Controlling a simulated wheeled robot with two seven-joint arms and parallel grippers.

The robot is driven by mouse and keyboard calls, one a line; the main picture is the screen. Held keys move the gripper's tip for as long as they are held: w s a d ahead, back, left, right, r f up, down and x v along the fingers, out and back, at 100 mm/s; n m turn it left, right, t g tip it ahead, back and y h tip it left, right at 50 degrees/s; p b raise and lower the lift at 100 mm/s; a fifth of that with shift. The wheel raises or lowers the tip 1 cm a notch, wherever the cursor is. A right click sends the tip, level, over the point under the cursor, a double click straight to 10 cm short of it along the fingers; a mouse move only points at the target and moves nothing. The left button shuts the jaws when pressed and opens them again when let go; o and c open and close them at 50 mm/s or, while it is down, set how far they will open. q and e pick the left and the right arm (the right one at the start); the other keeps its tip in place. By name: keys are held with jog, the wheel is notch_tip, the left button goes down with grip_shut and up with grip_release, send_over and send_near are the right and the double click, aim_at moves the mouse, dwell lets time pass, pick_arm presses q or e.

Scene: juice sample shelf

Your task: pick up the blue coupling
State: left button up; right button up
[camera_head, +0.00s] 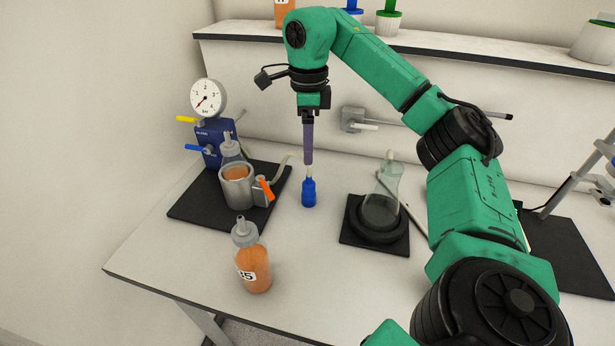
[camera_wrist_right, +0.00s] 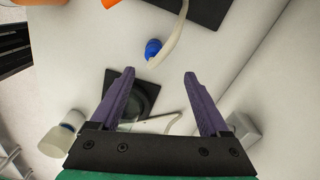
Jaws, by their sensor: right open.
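The blue coupling (camera_head: 309,192) stands on the white bench, right of the black mat with the bottle holder. A pale hose end is at its top. In the right wrist view the blue coupling (camera_wrist_right: 153,48) shows beyond the fingertips, with the pale hose (camera_wrist_right: 174,35) running up from it. My right gripper (camera_head: 308,163) points down with its purple fingers above the coupling in the head view. In the right wrist view my right gripper (camera_wrist_right: 159,72) is open, with nothing between its fingers. My left gripper is not in view.
An orange bottle (camera_head: 252,262) stands at the front. A holder (camera_head: 239,186) with another bottle and a gauge (camera_head: 208,98) are at left. A glass flask (camera_head: 382,200) stands on a black base at right. A shelf (camera_head: 450,45) runs along the back.

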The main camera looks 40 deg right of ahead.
jog(key=b, duration=0.2)
send_over(309, 183)
jog(key=f, duration=0.4)
jog(key=shift+s+a+f, duration=0.15)
jog(key=shift+s+f, duration=0.05)
jog(key=f, duration=0.3)
jog(key=shift+w+d+p, duration=0.2)
jog(key=shift+w+p, duration=0.15)
jog(key=f+p, duration=0.1)
jog(key=f, duration=0.4)
jog(key=shift+s, duration=0.2)
jog(key=shift+f, duration=0.2)
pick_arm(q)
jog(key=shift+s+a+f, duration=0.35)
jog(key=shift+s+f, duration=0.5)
pick_arm(e)
grip_shut()
